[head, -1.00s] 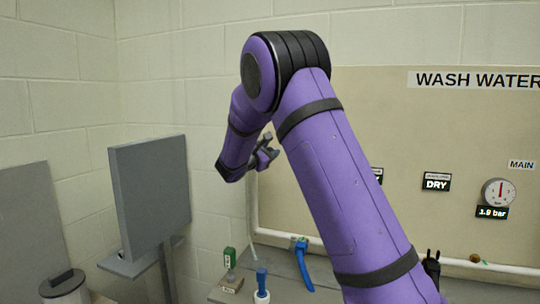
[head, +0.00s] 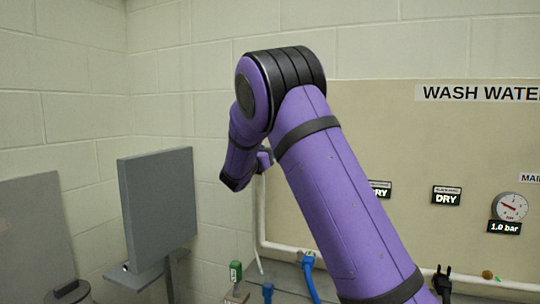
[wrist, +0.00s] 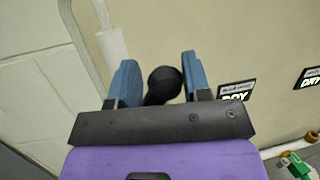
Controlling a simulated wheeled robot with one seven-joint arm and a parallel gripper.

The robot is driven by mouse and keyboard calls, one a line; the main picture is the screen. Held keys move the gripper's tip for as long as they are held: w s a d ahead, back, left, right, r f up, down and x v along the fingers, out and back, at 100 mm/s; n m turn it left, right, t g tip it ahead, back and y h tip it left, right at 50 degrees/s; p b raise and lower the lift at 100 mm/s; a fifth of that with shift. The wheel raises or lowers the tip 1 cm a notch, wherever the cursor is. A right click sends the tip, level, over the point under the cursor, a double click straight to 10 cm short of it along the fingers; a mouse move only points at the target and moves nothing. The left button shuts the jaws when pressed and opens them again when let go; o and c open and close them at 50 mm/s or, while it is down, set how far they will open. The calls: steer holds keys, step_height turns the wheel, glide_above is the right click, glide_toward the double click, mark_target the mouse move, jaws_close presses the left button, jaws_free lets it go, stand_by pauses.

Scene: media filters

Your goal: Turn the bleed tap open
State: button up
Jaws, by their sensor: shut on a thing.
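In the wrist view, my gripper (wrist: 158,72) has its two blue fingers on either side of a black, round-ended handle (wrist: 163,84). It is shut on this handle, which looks like the bleed tap's, though no label on it can be read. The handle's lower part is hidden behind the gripper body. In the head view, my gripper (head: 263,158) is mostly hidden behind my purple arm, near the panel's left edge. A round gauge (head: 510,206) at the right has a display reading 1.0 bar.
A pale pipe (head: 261,215) runs along the panel's left and lower edges. Signs reading DRY (head: 446,196) are on the panel. A blue-handled fitting (head: 308,262) and a green block (head: 235,270) stand low down. A grey screen (head: 157,205) stands left of my arm.

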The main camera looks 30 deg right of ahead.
steer(key=shift+w+a+n+t, duration=0.35)
steer(key=shift+w+n+t, duration=0.05)
steer(key=shift+n, duration=0.7)
steer(key=o, duration=1.1)
steer(key=shift+r, duration=0.15)
steer(key=shift+r, duration=0.1)
